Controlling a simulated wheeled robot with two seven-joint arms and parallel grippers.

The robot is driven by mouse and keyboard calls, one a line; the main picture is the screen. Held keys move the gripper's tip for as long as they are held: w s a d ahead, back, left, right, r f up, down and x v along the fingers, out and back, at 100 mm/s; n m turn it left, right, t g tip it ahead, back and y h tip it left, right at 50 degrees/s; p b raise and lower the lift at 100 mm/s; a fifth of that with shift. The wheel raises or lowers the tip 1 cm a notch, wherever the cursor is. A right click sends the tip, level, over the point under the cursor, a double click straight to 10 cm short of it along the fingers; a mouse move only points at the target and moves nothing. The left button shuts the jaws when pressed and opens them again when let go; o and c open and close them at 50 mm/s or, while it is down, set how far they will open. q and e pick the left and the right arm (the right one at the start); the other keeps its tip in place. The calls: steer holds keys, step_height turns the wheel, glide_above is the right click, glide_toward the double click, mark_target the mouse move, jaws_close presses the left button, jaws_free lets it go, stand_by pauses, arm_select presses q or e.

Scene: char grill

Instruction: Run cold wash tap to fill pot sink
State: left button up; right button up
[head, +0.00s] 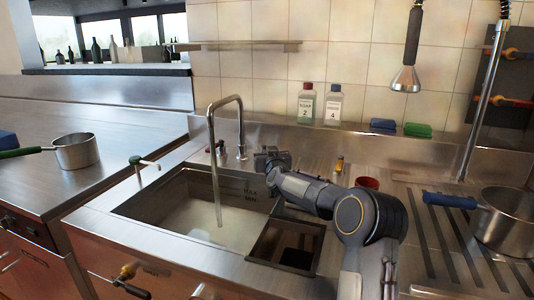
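The pot sink (170,190) is a steel basin with MAX and MIN marks on its right wall. Pale water (195,223) covers its bottom, below the marks. A tall swan-neck tap (240,125) stands behind it. A thin stream (216,190) runs down from its spout into the basin. A red-topped handle (220,148) sits at the tap's base, left of the riser. My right gripper (266,158) is at the sink's back right, just right of the tap base. Its fingers are small and partly hidden, so I cannot tell open from shut. My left gripper is not in view.
A small drain compartment (288,246) lies right of the sink. Two bottles (306,104) stand on the back ledge. A red cup (367,183) is beyond my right arm. Pots stand at both sides; a sprayer (406,78) hangs above.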

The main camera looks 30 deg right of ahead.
step_height(320, 180, up, 3)
steer(key=shift+r+p, duration=0.15)
steer(key=shift+p, duration=0.4)
steer(key=s+a+r+p, duration=0.4)
steer(key=s+a+r, duration=0.4)
steer(key=s, duration=0.3)
steer(key=shift+s+r, duration=0.25)
steer(key=shift+r, duration=0.6)
